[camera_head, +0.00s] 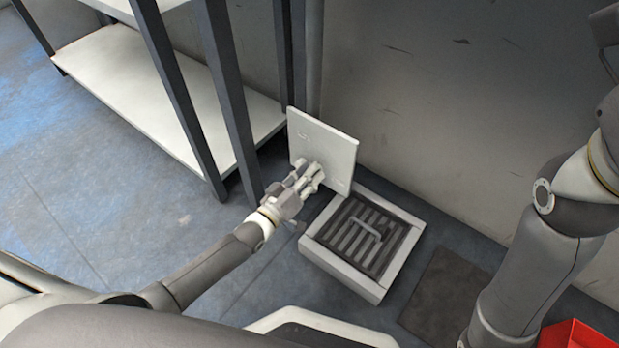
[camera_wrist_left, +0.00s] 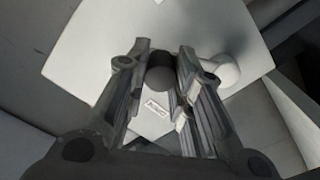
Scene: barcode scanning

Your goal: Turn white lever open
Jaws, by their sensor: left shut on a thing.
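A white upright panel (camera_head: 335,148) stands at the back of a low white box, and it fills much of the left wrist view (camera_wrist_left: 95,55). A white lever (camera_wrist_left: 224,70) with a rounded end shows on the panel, just right of my fingers. My left gripper (camera_head: 312,178) is at the panel's face, its fingers around the lever. In the left wrist view the fingers (camera_wrist_left: 165,80) are closed in on a dark round part between them. Most of the gripped part is hidden. My right arm shows at the right, but its gripper is out of view.
The low white box (camera_head: 340,275) has a dark slatted grate (camera_head: 355,238). A shelf rack with dark posts (camera_head: 232,100) and white shelves (camera_head: 150,85) stands close left of the panel. A wall is behind. A red object (camera_head: 575,335) is at the lower right. The floor at left is clear.

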